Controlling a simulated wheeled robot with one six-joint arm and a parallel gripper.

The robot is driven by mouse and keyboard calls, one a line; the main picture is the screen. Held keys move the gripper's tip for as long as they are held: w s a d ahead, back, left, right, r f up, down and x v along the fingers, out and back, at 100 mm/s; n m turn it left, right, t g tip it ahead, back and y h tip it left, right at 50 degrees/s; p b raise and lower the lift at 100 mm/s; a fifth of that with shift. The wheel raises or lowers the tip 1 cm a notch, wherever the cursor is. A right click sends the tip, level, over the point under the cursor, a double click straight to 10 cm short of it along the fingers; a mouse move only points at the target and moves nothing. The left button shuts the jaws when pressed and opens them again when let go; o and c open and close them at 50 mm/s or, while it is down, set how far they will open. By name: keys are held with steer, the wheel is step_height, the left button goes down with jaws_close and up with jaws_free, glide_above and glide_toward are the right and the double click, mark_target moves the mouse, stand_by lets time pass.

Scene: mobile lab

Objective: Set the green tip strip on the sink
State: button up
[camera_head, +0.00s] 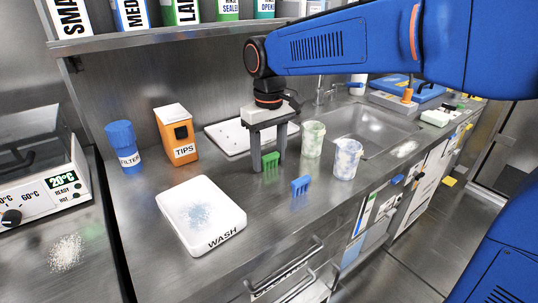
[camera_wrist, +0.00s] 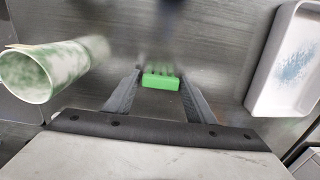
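The green tip strip (camera_head: 270,162) is a small comb-like piece near the middle of the steel counter. My gripper (camera_head: 267,160) points down over it, with one finger on either side. In the wrist view the green strip (camera_wrist: 160,82) lies between the tips of my gripper (camera_wrist: 160,80). The fingers stand apart, with a narrow gap beside the strip, so the gripper looks open around it. Firm contact cannot be made out. The sink (camera_head: 372,128) is a steel basin with a tap, to the right on the same counter.
A blue tip strip (camera_head: 300,187) stands in front of the gripper. A green-mottled cup (camera_head: 313,140) and a blue-mottled cup (camera_head: 346,160) stand between the strips and the sink. A white WASH tray (camera_head: 200,213), an orange TIPS box (camera_head: 176,134) and a blue FILTER container (camera_head: 123,147) are left.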

steer(key=shift+o, duration=0.2)
steer(key=shift+r, duration=0.1)
step_height(320, 180, up, 12)
stand_by(0.6)
